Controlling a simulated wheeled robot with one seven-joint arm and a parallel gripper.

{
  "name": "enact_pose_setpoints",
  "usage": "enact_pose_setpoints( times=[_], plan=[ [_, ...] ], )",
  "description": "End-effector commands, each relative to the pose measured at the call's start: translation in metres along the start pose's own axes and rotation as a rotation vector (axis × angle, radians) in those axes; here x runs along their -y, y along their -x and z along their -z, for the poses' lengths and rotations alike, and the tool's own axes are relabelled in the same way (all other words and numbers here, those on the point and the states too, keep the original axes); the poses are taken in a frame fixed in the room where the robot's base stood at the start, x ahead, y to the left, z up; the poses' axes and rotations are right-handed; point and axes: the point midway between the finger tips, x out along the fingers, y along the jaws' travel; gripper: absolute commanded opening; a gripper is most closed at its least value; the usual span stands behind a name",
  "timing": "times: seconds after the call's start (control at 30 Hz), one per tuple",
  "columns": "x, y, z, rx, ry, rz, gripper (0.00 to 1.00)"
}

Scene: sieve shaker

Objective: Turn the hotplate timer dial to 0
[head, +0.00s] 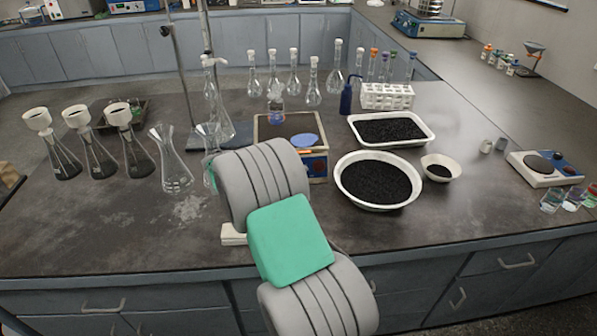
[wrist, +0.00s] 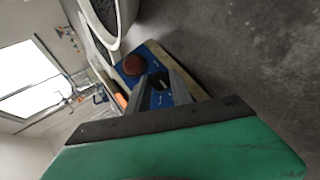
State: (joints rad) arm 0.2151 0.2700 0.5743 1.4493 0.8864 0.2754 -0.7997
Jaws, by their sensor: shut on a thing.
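The hotplate (head: 318,165) stands mid-bench behind my arm in the head view, with a blue front and a blue disc on its dark top. In the wrist view its blue panel (wrist: 152,52) carries a red-brown knob (wrist: 133,65) and a dark dial (wrist: 160,85). My gripper (wrist: 157,76) is shut on this dark dial, one finger on either side. The dial's marks and pointer are too small to read. In the head view my arm hides the gripper and the dial.
A round white bowl of black grains (head: 340,188) is close right of the hotplate, with a white tray (head: 431,137) behind it. Glass flasks (head: 173,175) stand to the left. Another hotplate (head: 520,168) is at the far right.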

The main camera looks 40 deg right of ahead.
Motion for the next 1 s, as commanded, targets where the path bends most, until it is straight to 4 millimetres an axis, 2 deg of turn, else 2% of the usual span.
enact_pose_setpoints(
  times=[0.67, 0.7, 0.93, 1.0],
  plan=[
    [0.0004, 0.0000, 0.0008, 0.000, 0.045, -0.045, 0.00],
    [0.0004, 0.0000, 0.0008, 0.000, 0.045, -0.044, 0.30],
    [0.0006, -0.0001, 0.0005, 0.001, 0.045, -0.044, 0.49],
    [0.0007, -0.0001, 0.0004, 0.001, 0.045, -0.043, 0.49]
  ],
)
